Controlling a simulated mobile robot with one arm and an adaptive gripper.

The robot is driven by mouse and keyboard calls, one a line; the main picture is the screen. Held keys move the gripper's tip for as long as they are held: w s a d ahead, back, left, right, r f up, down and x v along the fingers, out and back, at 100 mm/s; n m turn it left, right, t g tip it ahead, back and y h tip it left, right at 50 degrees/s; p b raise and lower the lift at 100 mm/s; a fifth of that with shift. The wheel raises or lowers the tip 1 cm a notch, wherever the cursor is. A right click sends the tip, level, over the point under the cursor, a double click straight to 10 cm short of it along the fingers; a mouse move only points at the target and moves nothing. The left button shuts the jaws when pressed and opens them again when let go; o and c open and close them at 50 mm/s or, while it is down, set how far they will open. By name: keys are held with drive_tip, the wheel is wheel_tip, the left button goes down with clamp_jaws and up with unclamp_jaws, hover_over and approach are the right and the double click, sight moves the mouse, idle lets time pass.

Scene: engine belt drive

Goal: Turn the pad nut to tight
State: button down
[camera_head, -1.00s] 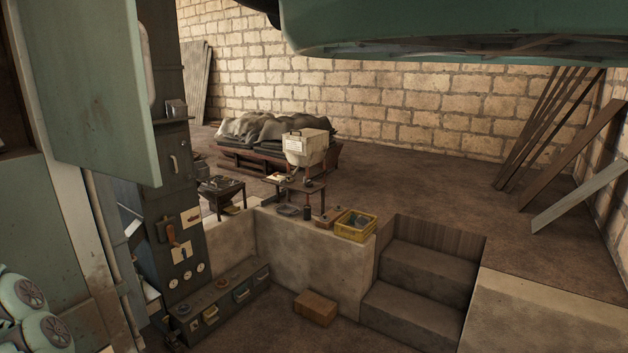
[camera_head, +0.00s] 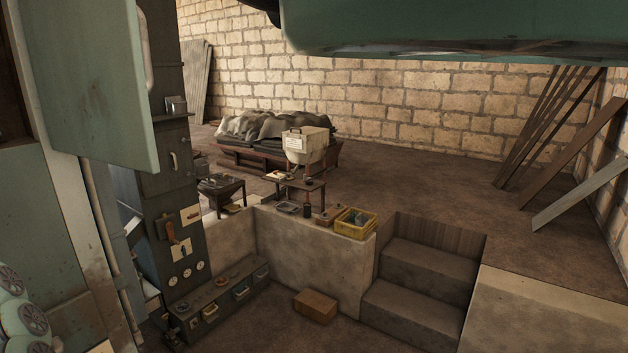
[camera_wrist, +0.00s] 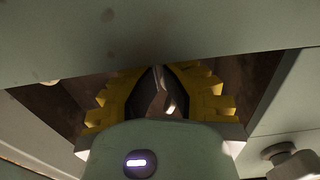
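In the wrist view my gripper (camera_wrist: 158,82) has two yellow fingers with dark inner pads that converge toward a grey-green panel (camera_wrist: 150,35). The panel edge hides the fingertips. A narrow, shiny metal piece (camera_wrist: 163,100) shows between the pads; I cannot tell what it is or whether the pads touch it. A pale, faceted, nut-like knob (camera_wrist: 291,163) sits at the lower right, apart from the fingers. I cannot tell whether either is the pad nut. The head view does not show my gripper.
In the head view a dark cabinet (camera_head: 172,160) with gauges stands at left. A low wall bears a yellow crate (camera_head: 356,228). A brown box (camera_head: 316,306) lies on the pit floor, left of the steps (camera_head: 415,310). A large teal body (camera_head: 450,30) hangs overhead.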

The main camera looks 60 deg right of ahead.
drive_tip(key=shift+a+r+b, duration=0.25)
drive_tip(key=shift+r+b, duration=0.05)
drive_tip(key=shift+r, duration=0.25)
idle(0.4)
drive_tip(key=shift+a+f+b, duration=0.25)
drive_tip(key=shift+a+b, duration=0.3)
drive_tip(key=shift+b, duration=1.65)
drive_tip(key=shift+a+r+b, duration=0.2)
drive_tip(key=shift+a+b, duration=0.4)
drive_tip(key=shift+b, duration=1.15)
drive_tip(key=shift+f, duration=0.15)
drive_tip(key=shift+a+f+b, duration=0.15)
drive_tip(key=shift+f+b, duration=0.15)
drive_tip(key=shift+b, duration=0.3)
drive_tip(key=s+b, duration=0.4)
drive_tip(key=s, duration=0.2)
drive_tip(key=shift+r, duration=0.1)
